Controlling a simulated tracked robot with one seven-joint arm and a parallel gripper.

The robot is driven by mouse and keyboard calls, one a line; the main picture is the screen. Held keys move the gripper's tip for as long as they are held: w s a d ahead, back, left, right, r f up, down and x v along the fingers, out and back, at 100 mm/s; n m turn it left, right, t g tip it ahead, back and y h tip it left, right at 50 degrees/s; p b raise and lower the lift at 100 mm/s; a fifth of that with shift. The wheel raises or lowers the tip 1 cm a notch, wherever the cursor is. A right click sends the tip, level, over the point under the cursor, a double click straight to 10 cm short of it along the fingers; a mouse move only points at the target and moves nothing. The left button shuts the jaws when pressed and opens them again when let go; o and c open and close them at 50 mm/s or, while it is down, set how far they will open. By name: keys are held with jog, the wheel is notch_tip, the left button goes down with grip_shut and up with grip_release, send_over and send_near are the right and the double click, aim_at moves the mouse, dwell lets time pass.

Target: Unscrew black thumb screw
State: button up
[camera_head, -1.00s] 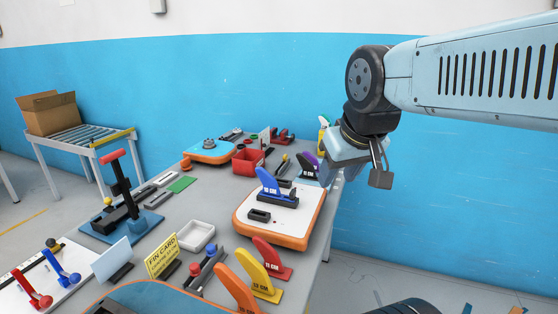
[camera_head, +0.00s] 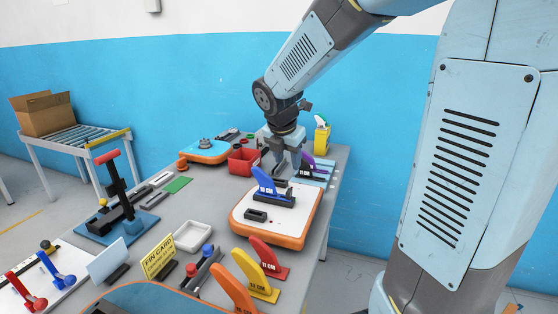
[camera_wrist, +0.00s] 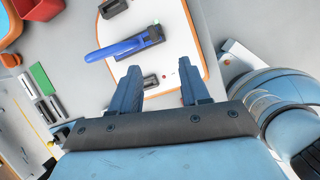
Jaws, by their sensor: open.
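A white board with an orange rim (camera_head: 270,229) lies on the table. A blue fin (camera_head: 266,181) stands on it in a dark base; in the wrist view the blue fin (camera_wrist: 120,48) lies just beyond my fingertips. My gripper (camera_head: 289,170) is over the board's far end, behind the fin. In the wrist view my gripper (camera_wrist: 159,67) is open, its fingers apart and empty. A small dark slotted piece (camera_wrist: 150,82) shows on the board between the fingers, with a tiny red dot beside it. I cannot clearly make out a black thumb screw.
A black block (camera_head: 256,216) sits on the board's near part. A purple fin (camera_head: 307,161) and a spray bottle (camera_head: 321,137) stand beyond my gripper. A red bin (camera_head: 243,162) is to the left. Red, yellow and orange fins stand in front.

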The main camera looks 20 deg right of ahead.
aim_at(289, 191)
jog(key=w+f+n, duration=0.1)
jog(key=w+f, duration=0.1)
jog(key=f, duration=0.2)
jog(key=w+d+f, duration=0.1)
jog(key=w+f, duration=0.1)
jog(key=f, duration=0.3)
jog(key=w+d+f+n, duration=0.1)
jog(key=w+f, duration=0.1)
jog(key=f, duration=0.3)
jog(key=shift+w+d+f+n, duration=0.1)
jog(key=shift+d+n, duration=0.15)
jog(key=shift+n, duration=0.05)
grip_shut()
dwell(0.5)
dwell(0.3)
jog(key=n, duration=0.2)
jog(key=shift+n+y, duration=0.3)
jog(key=shift+y, duration=0.1)
jog(key=shift+n+t, duration=0.3)
jog(key=shift+n, duration=0.1)
